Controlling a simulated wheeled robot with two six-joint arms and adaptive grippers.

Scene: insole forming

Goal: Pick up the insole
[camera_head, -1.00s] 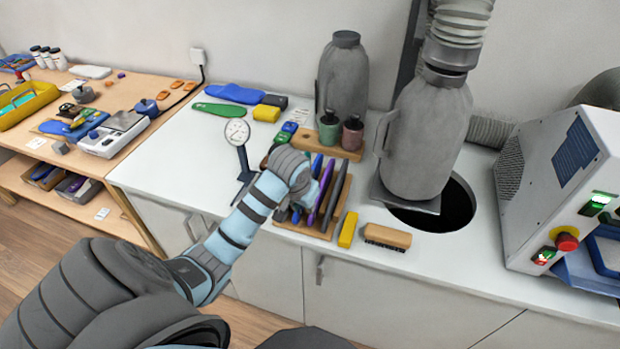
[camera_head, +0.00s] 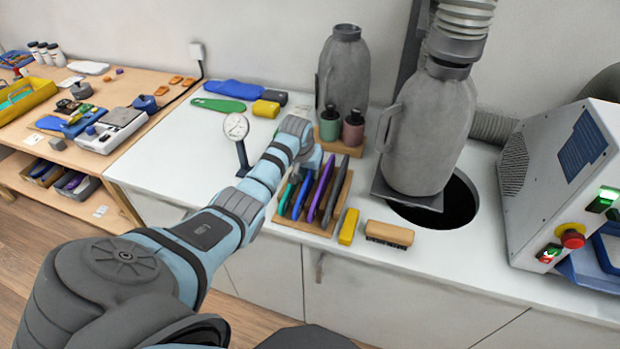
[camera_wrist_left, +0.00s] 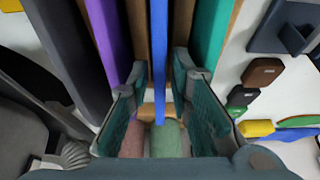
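Several thin insoles stand upright on edge in a wooden rack (camera_head: 312,227); a purple one (camera_head: 321,184) and a dark grey one (camera_head: 337,192) show well in the head view. My left gripper is over the back of the rack, its fingers largely hidden behind my wrist in the head view. In the left wrist view the left gripper (camera_wrist_left: 160,78) is open, with a finger on each side of a thin blue insole (camera_wrist_left: 158,45). I cannot tell whether either finger touches it. A purple insole (camera_wrist_left: 108,40) and a teal insole (camera_wrist_left: 212,38) flank it. My right gripper is out of view.
A green bottle (camera_head: 329,126) and a pink bottle (camera_head: 353,130) stand just behind the rack. A dial gauge (camera_head: 237,128) is left of it. A yellow block (camera_head: 348,227) and a brush (camera_head: 389,235) lie right. Flat insoles (camera_head: 234,91) lie at the back left.

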